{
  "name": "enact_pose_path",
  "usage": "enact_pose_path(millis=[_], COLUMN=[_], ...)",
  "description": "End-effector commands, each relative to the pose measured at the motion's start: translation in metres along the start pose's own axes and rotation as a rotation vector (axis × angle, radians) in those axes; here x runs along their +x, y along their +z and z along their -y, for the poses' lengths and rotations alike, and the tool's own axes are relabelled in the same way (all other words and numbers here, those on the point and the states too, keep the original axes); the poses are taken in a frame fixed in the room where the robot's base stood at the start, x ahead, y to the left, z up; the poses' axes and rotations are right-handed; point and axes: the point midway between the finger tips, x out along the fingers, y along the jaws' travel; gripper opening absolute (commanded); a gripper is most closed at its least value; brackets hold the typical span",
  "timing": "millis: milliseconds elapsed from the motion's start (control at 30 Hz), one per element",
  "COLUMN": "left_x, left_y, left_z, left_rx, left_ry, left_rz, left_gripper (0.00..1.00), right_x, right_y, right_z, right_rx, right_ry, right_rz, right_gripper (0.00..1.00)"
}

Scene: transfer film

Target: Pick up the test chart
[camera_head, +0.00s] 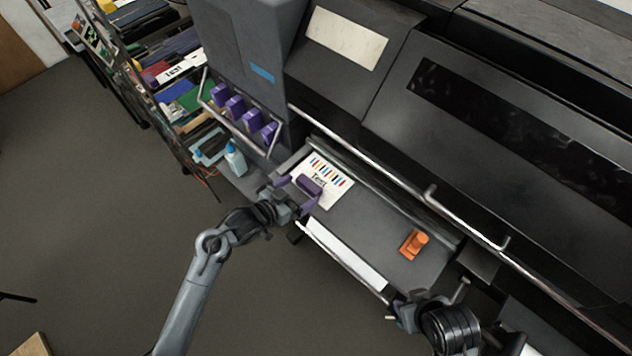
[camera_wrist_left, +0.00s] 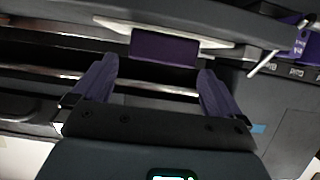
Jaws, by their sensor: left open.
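The test chart (camera_head: 336,187), a white sheet with coloured bars and the word "Test", lies on the printer's grey front shelf. A purple block (camera_head: 309,185) sits on its near-left part; the block also shows in the left wrist view (camera_wrist_left: 164,50). My left gripper (camera_head: 297,193) is open, its purple fingers at the chart's near-left edge, with the block just beyond them. In the left wrist view a pale edge, probably the chart's, runs behind the block. My right gripper (camera_head: 402,316) is low at the shelf's right end; its fingers are not clear.
An orange tool (camera_head: 414,243) stands on the shelf's right part. A metal rail (camera_head: 395,175) runs along the printer. A white strip (camera_head: 345,254) lies along the shelf's front. The shelf's middle is clear.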

Motion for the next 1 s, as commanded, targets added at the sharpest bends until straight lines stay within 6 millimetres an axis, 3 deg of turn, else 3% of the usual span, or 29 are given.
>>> enact_pose_path(millis=[333,700,1000], left_x=[0.023,0.063,0.066], left_y=[-0.001,-0.004,-0.004], left_z=[0.0,0.002,0.002], left_rx=[-0.001,0.0,0.001], left_ry=[0.001,0.001,0.0], left_rz=[0.001,0.001,0.001], left_gripper=[1.0,1.0,1.0], right_x=[0.002,0.006,0.006], right_y=[0.0,0.0,0.001], right_z=[0.002,0.003,0.002], right_rx=[0.006,0.009,0.005], right_ry=[-0.005,-0.008,-0.004], right_rz=[-0.003,-0.004,-0.003], right_gripper=[0.43,0.43,0.43])
